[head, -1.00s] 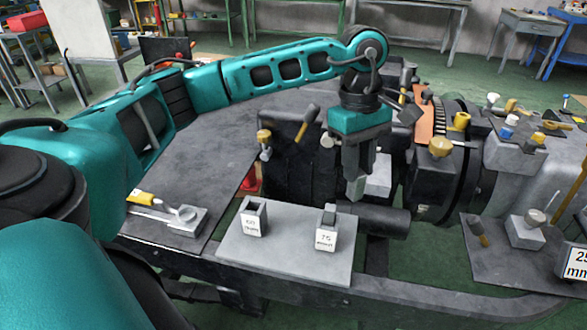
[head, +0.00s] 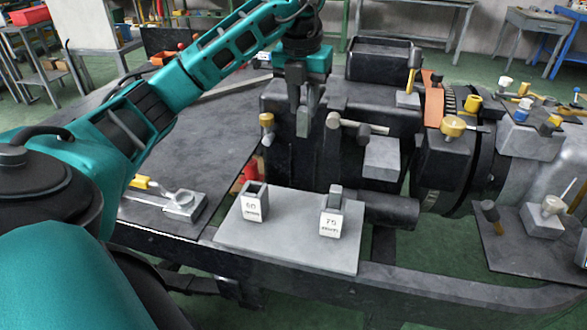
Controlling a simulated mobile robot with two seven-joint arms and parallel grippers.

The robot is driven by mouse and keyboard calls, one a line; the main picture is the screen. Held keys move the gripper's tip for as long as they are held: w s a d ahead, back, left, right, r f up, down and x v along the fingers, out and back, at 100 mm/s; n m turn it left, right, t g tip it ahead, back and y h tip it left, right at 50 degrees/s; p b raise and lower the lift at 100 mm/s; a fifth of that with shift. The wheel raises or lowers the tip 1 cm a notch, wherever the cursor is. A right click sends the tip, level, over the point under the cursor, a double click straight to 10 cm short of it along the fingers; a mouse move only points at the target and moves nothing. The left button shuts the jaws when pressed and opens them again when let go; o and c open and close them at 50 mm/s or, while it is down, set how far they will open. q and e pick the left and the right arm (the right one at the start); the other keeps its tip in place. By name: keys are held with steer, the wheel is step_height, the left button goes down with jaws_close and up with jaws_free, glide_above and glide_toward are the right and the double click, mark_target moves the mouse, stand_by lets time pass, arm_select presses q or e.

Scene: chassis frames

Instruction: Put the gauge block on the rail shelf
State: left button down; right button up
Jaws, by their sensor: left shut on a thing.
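My left gripper (head: 302,118) hangs down in front of the dark machine housing, up and left of the 75 holder. It is shut on a small grey piece (head: 303,124), which looks like a gauge block; the fingers hide part of it. A light grey plate (head: 290,243) at the front rail looks like the rail shelf. On it stand a white-labelled holder reading about 60 (head: 255,205), with a dark open top, and one reading 75 (head: 330,223), with a grey block (head: 336,194) rising from its top. My right gripper is not in view.
A yellow-handled tool and gauge (head: 180,204) lie on the dark table at left. Behind stands the dark machine (head: 300,160) with a tool (head: 355,125) across it and several knobs. A dark plate (head: 520,255) with small fixtures is at right. The plate's front is bare.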

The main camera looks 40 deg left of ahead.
arm_select(q)
steer(key=shift+a+f+n, duration=0.1)
steer(key=shift+a+n, duration=0.1)
steer(key=shift+n, duration=0.2)
steer(key=shift+a+f+b, duration=0.1)
steer(key=shift+f+b, duration=1.6)
steer(key=shift+f, duration=8.2)
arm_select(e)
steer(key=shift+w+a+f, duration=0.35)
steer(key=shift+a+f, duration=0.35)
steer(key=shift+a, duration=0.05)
